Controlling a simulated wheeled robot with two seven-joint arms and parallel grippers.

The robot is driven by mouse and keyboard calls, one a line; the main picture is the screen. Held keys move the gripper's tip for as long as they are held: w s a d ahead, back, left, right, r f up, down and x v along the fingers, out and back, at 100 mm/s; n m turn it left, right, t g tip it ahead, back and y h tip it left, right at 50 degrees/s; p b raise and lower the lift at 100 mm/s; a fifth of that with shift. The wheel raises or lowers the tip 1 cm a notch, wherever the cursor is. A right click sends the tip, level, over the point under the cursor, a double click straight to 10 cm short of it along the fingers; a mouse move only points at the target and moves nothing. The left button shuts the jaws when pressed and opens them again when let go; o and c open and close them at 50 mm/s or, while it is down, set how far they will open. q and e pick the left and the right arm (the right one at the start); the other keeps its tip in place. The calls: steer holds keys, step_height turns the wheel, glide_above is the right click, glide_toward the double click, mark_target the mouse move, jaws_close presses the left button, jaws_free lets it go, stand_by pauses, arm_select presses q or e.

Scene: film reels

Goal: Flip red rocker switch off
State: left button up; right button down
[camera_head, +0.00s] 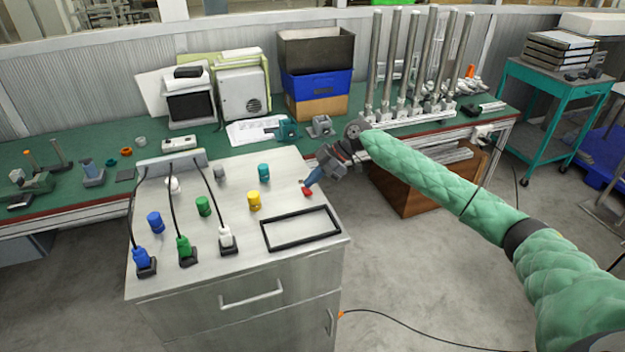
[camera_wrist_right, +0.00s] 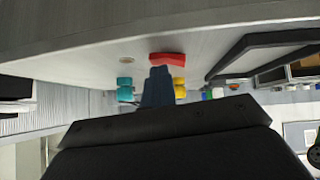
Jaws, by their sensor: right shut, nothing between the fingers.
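The red rocker switch (camera_head: 307,191) sits on the grey cabinet top (camera_head: 285,205), near its right edge and just behind the black rectangular frame. In the right wrist view the same red switch (camera_wrist_right: 167,58) shows just beyond the fingertips. Its tilt is too small to read. My right gripper (camera_head: 312,180) points down at the switch with blue fingertips, shut and empty. In the right wrist view the shut gripper (camera_wrist_right: 158,80) overlaps the edge of the switch; I cannot tell whether it touches. My left gripper is not in view.
A yellow knob (camera_head: 254,201) and a teal knob (camera_head: 264,172) stand left of the switch. The black frame (camera_head: 300,228) lies in front. Several cabled plugs, such as the white one (camera_head: 226,240), stand further left. A green workbench (camera_head: 222,146) runs behind.

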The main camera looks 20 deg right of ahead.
steer(key=shift+s+f, duration=0.15)
steer(key=shift+s, duration=0.75)
